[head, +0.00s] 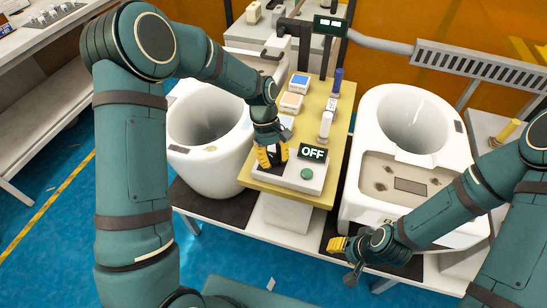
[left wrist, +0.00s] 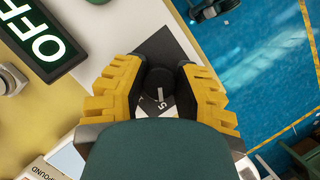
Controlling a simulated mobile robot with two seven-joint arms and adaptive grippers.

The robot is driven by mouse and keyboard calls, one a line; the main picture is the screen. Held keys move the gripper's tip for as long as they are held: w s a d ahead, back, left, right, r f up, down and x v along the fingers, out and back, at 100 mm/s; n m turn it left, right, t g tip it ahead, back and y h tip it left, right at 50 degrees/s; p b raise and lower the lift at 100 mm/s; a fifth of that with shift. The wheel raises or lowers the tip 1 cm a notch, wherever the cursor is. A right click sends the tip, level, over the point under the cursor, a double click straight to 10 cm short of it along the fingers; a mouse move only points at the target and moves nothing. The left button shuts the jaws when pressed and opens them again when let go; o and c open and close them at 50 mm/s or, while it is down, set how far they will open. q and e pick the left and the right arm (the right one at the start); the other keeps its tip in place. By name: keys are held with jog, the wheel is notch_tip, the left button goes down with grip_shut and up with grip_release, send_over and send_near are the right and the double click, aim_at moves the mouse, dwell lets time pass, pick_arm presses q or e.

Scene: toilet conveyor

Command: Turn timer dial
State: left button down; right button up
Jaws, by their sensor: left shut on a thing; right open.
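The timer dial (left wrist: 160,85) is a small black knob with a white pointer line, on a dark plate with white markings, one of them a "5". My left gripper (left wrist: 160,90) has its yellow-padded fingers on both sides of the dial and is shut on it. In the head view my left gripper (head: 271,157) is at the front left of the yellow board, and the dial is hidden there. A sign reading OFF (head: 313,152) stands beside it and also shows in the left wrist view (left wrist: 38,38). My right gripper (head: 344,256) is open and empty, low at the front.
A green button (head: 307,173) sits on the pale box below the sign. The yellow board (head: 322,185) carries several small items behind my left gripper. White toilet bodies stand left (head: 205,170) and right (head: 360,160) of it. Blue floor is clear in front.

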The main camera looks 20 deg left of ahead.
pick_arm(q)
jog(key=shift+m, duration=0.3)
jog(key=shift+s+m+g+y+p, duration=0.1)
jog(key=shift+m+g+y+p, duration=0.4)
jog(key=shift+m, duration=0.5)
jog(key=m+p, duration=0.1)
jog(key=m, duration=0.1)
jog(key=shift+m+y, duration=0.3)
jog(key=m+y, duration=0.1)
jog(key=m, duration=0.2)
jog(key=shift+f+m+p, duration=0.1)
jog(key=shift+m+p, duration=0.2)
jog(key=shift+p, duration=0.05)
jog(key=shift+a+m+y, duration=0.15)
jog(key=shift+m+y, duration=0.65)
jog(key=shift+m, duration=0.6)
jog(key=c, duration=0.7)
grip_release()
jog(key=shift+o, duration=0.2)
